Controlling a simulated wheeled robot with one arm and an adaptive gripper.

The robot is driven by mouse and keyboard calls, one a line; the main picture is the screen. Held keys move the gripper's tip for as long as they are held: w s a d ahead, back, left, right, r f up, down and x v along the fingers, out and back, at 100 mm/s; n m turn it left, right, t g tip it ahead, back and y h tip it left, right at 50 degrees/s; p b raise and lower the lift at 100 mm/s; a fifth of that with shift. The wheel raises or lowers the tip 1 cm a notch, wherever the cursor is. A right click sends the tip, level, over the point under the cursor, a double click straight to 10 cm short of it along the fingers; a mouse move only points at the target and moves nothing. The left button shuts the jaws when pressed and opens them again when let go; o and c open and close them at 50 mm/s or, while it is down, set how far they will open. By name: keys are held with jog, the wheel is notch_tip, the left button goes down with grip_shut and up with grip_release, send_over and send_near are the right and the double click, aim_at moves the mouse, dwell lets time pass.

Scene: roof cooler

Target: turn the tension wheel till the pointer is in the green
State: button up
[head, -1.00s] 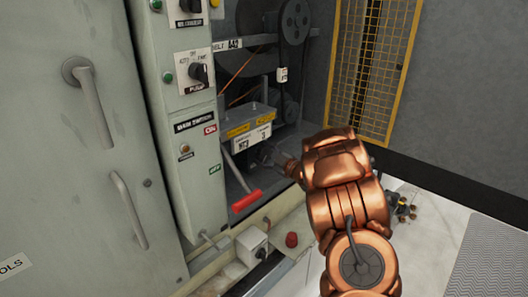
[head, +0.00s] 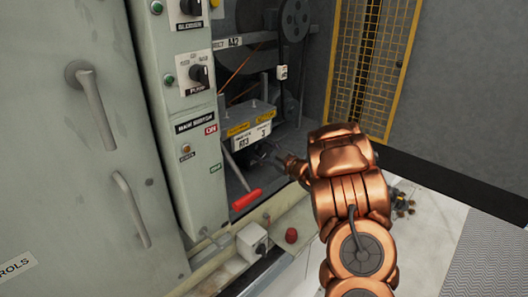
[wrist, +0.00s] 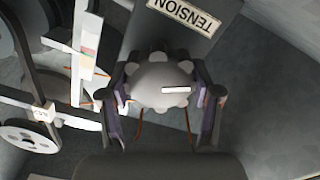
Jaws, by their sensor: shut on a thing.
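The tension wheel (wrist: 160,85) is a grey lobed knob with a white mark, in the middle of the wrist view. My gripper (wrist: 163,98) has a finger on each side of it and is shut on it. A plate (wrist: 190,18) labelled TENSION stands just beyond the wheel. A narrow white scale (wrist: 88,45) with red and green patches shows at the left of the wrist view; its pointer cannot be made out clearly. In the head view my gripper (head: 283,163) reaches into the machine bay, and the wheel is hidden there.
A red-handled lever (head: 246,199) sticks out left of my gripper. A labelled box (head: 250,128) is just above. A belt pulley (wrist: 25,135) is at the wrist view's lower left. The switch panel (head: 190,120) borders the bay; a yellow mesh guard (head: 362,65) stands at right.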

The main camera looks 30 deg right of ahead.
jog(key=o, duration=1.1)
jog(key=shift+o, duration=0.2)
jog(key=v, duration=1.2)
